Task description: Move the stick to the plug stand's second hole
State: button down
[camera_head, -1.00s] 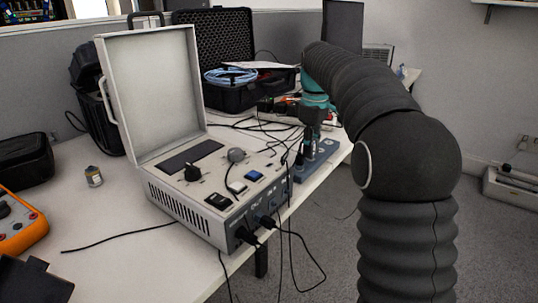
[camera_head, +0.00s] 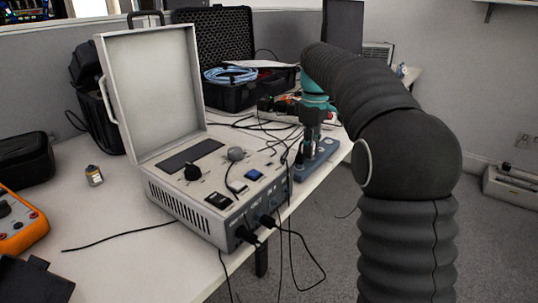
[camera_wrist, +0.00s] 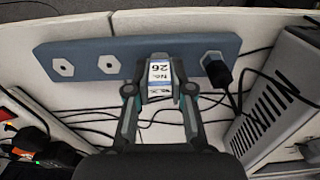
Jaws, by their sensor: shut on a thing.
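The plug stand (camera_wrist: 85,62) is a blue-grey bar with a row of holes. It runs across the top of the wrist view and also shows beside the case in the head view (camera_head: 322,157). Two open holes show at its left, and a black plug (camera_wrist: 218,74) sits at the right hole. My gripper (camera_wrist: 160,88) is shut on the stick (camera_wrist: 160,73), which bears a white label reading "No. 26". The stick is over the middle of the stand, between the open holes and the black plug. The gripper hides what is beneath it, so I cannot tell whether the stick is in a hole.
A grey instrument case (camera_head: 215,185) with its lid raised stands left of the stand, with black cables at its front. Loose cables lie around the stand. An open black case (camera_head: 225,95) is behind. An orange meter (camera_head: 20,222) lies at the left.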

dwell(0.7)
jog(key=c, duration=0.9)
grip_release()
jog(key=shift+c, duration=0.2)
jog(key=shift+r, duration=2.45)
jog(key=shift+r, duration=0.1)
